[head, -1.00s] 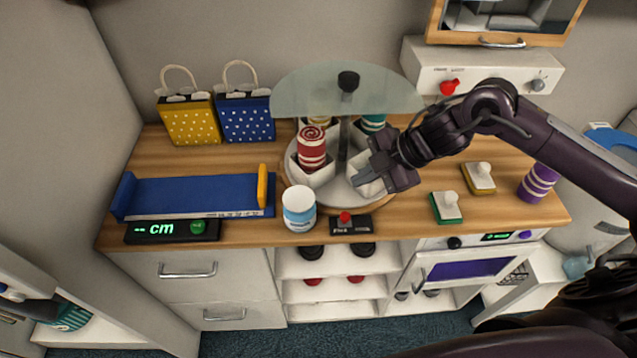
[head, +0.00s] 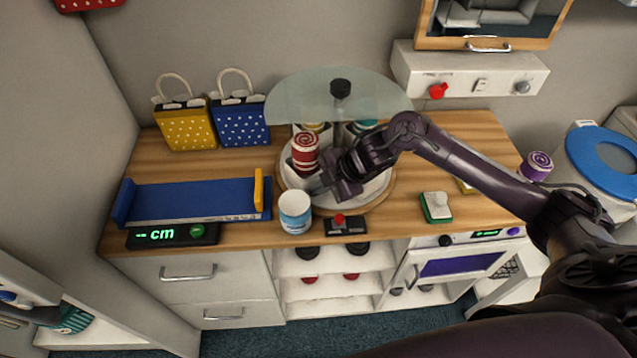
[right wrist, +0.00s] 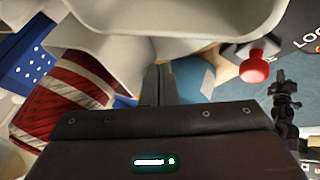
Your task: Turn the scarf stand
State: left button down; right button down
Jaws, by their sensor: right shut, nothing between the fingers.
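The scarf stand is a round white turntable (head: 378,190) on a wooden base, with a central post and a glass half-disc (head: 300,95) on top. A red-and-white rolled scarf (head: 305,152) sits in a holder at its left front, and it also shows in the right wrist view (right wrist: 75,95). A teal roll (head: 364,126) and a yellow one are partly hidden behind. My right gripper (head: 318,186) is shut and empty, low over the front of the turntable beside the red scarf's holder. In the right wrist view its fingers (right wrist: 158,85) are close to a white holder wall; contact is unclear. My left gripper is not in view.
A white jar with a blue label (head: 295,213) and a black box with a red knob (head: 346,224) stand close in front of the turntable. A blue tray (head: 190,200) is at left, gift bags (head: 240,122) behind. A green block (head: 436,207) is at right.

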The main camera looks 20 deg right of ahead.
aim_at(296, 180)
jog(key=shift+w, duration=0.15)
jog(key=shift+a, duration=0.15)
dwell(0.4)
jog(key=shift+w+a+r+m+t+h+p, duration=0.1)
jog(key=shift+w+a+m+t+h+p, duration=0.2)
jog(key=shift+w+a+m+p, duration=0.35)
jog(key=shift+w+a+m+t+h, duration=0.3)
jog(key=shift+w+a+m, duration=0.1)
jog(key=shift+w+m, duration=0.25)
jog(key=shift+w+a+m+t+h, duration=0.35)
jog(key=shift+w+m, duration=0.1)
jog(key=shift+m, duration=0.25)
jog(key=shift+w+a+p, duration=0.1)
jog(key=shift+w+p, duration=0.2)
jog(key=shift+w+a, duration=0.25)
jog(key=shift+w, duration=0.4)
jog(key=shift+w+a, duration=0.2)
jog(key=shift+w, duration=0.55)
